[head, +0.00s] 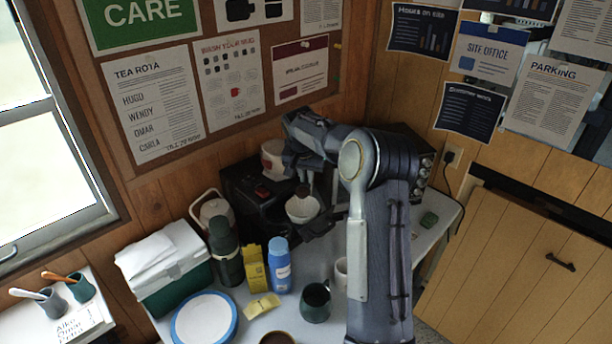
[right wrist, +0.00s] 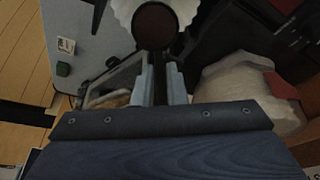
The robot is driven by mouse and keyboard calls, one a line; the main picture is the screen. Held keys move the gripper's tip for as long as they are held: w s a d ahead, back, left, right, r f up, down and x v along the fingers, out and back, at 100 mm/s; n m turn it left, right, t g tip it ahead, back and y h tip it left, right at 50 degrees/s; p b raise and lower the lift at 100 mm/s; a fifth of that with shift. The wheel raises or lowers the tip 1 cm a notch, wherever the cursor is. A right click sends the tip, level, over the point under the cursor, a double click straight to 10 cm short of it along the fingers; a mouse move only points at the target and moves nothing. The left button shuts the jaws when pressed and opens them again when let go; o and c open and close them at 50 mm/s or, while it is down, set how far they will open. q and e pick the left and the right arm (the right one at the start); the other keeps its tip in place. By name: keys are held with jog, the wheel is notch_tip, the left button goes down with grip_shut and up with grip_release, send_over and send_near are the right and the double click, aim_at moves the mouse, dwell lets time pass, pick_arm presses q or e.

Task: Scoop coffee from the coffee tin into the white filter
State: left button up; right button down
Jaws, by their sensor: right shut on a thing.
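My right gripper (head: 312,180) is shut on a scoop and holds it over the black coffee maker's front. In the right wrist view the fingers (right wrist: 160,88) close on its thin handle. The scoop's round dark brown bowl (right wrist: 155,25) overlaps the white filter (right wrist: 184,10), which has a fluted rim. In the head view the white filter (head: 301,210) sits at the front of the coffee maker (head: 245,196), just below the scoop. I cannot tell whether the bowl holds coffee. A brown round thing (head: 277,338), cut off at the bottom edge, may be the coffee tin. My left gripper is not in view.
A green flask (head: 226,255), yellow packet (head: 254,268), blue bottle (head: 280,266), dark green mug (head: 315,303) and white mug (head: 341,275) stand in front of the coffee maker. A cool box (head: 170,275) and blue-rimmed plate (head: 204,319) are left. A small green thing (head: 429,220) lies right.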

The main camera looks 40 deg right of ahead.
jog(key=shift+s+a+t+h+b, duration=0.3)
jog(key=shift+a+t+h, duration=0.25)
jog(key=shift+h, duration=0.25)
jog(key=shift+s+a+t+h, duration=0.2)
jog(key=shift+t+h, duration=0.45)
jog(key=shift+h, duration=0.25)
jog(key=t+h+b, duration=0.1)
jog(key=b, duration=0.4)
jog(key=a+t+h+b, duration=0.1)
jog(key=h+b, duration=0.1)
jog(key=b, duration=0.4)
jog(key=shift+s+a, duration=0.1)
jog(key=shift+s, duration=0.25)
jog(key=shift+s+a+r+h+b, duration=0.1)
jog(key=shift+h+b, duration=0.2)
jog(key=shift+b, duration=0.4)
jog(key=shift+r+b, duration=0.25)
jog(key=shift+b, duration=0.05)
